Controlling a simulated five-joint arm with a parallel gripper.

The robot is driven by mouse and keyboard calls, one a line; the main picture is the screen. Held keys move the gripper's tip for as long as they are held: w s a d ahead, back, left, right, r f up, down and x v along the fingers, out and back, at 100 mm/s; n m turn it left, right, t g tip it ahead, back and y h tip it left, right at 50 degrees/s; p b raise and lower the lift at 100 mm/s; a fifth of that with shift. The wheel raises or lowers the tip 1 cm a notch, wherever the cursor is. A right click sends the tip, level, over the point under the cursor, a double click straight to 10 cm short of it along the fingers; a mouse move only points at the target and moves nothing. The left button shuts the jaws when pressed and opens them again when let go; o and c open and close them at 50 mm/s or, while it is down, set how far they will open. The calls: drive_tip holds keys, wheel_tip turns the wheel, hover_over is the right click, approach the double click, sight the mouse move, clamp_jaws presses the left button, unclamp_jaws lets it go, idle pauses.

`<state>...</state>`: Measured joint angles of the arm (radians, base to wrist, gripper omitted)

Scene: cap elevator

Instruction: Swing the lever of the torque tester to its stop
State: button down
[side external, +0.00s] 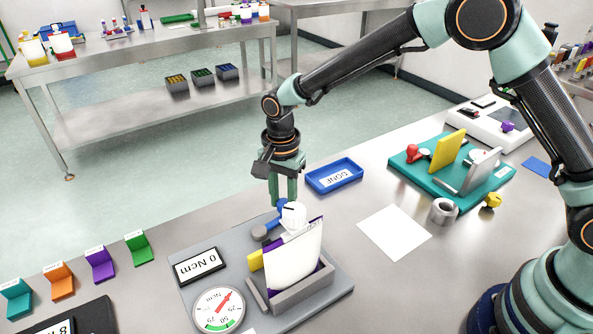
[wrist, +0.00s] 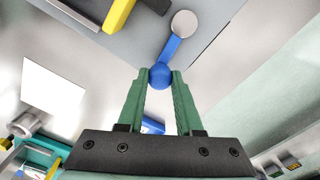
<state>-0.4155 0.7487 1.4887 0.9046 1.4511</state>
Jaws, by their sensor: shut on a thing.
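The torque tester is a grey plate (side external: 194,298) with a dial (side external: 218,309) and a display reading 0 Ncm (side external: 199,266). A white-capped purple and white pouch (side external: 297,262) stands in its grey holder. The lever (wrist: 172,46) is blue with a blue ball at its end and a round grey pivot; part of it shows behind the cap in the side view (side external: 274,222). My gripper (wrist: 160,78) is shut on the lever's blue ball, with one green fingertip on each side. In the side view my gripper (side external: 284,202) points down behind the pouch, and its fingertips are partly hidden.
A blue DONE tray (side external: 318,184) lies to the right of my gripper. A white sheet (side external: 393,233), a grey ring (side external: 444,211) and a teal fixture (side external: 472,203) are further right. Several coloured card stands line the front left. A yellow block (side external: 255,260) sits beside the pouch.

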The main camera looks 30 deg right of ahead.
drive_tip(key=shift+s+r+m, duration=0.1)
drive_tip(key=shift+s+m, duration=0.3)
drive_tip(key=shift+m, duration=0.5)
drive_tip(key=c, duration=0.6)
unclamp_jaws()
drive_tip(key=shift+s, duration=0.1)
drive_tip(key=shift+o, duration=0.2)
wheel_tip(320, 180, up, 12)
drive_tip(key=shift+d, duration=0.1)
